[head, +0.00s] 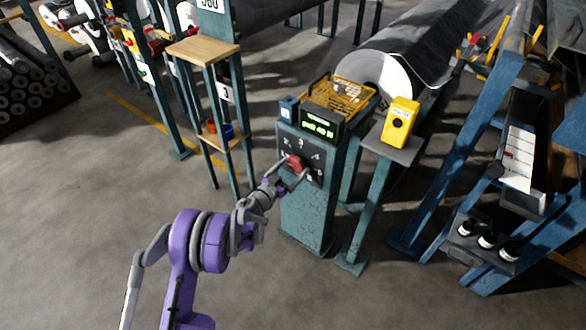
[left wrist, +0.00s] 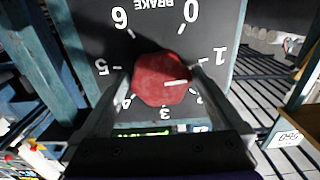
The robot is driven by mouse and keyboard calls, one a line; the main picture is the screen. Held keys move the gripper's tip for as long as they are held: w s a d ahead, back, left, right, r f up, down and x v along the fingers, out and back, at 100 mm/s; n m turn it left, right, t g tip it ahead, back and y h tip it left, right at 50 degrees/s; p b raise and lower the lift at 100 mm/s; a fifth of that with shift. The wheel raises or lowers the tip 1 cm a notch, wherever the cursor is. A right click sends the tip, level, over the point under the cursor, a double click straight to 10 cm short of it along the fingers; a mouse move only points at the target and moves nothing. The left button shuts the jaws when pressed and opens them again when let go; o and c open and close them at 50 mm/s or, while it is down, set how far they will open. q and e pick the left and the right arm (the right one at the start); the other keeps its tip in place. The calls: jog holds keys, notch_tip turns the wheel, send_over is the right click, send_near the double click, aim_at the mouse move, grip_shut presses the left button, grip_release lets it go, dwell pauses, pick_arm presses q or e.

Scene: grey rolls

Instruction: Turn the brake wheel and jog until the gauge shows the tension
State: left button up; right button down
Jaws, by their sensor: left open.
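The red brake wheel (head: 295,162) is on the front panel of a teal pedestal. In the left wrist view the wheel (left wrist: 160,80) sits on a black dial marked BRAKE, 0 to 6, seen upside down. Its white mark points between 1 and 2. My left gripper (head: 293,170) is open, with a finger on either side of the wheel; I cannot tell whether they touch it. The gauge (head: 318,130) is a green-lit display above the panel, its digits too small to read. My right gripper is out of view.
A yellow tray (head: 345,97) sits behind the display, beside a small blue box (head: 288,107). A large grey roll (head: 415,50) lies behind. A wooden-topped stand (head: 203,50) is left of the pedestal, blue frames (head: 460,150) are right. The floor at front left is clear.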

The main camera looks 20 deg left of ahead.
pick_arm(q)
jog(key=shift+c, duration=0.2)
jog(key=c, duration=1)
jog(key=shift+c, duration=0.2)
jog(key=m+b, duration=0.1)
jog(key=m, duration=0.2)
jog(key=shift+m+b, duration=0.3)
jog(key=shift+m, duration=0.1)
jog(key=m+b, duration=0.1)
jog(key=m, duration=0.4)
jog(key=shift+a, duration=0.15)
jog(key=m, duration=0.6)
jog(key=shift+r+m, duration=0.15)
jog(key=shift+m, duration=0.25)
jog(key=m, duration=0.5)
jog(key=shift+r+m+b, duration=0.1)
jog(key=shift+m+b, duration=0.2)
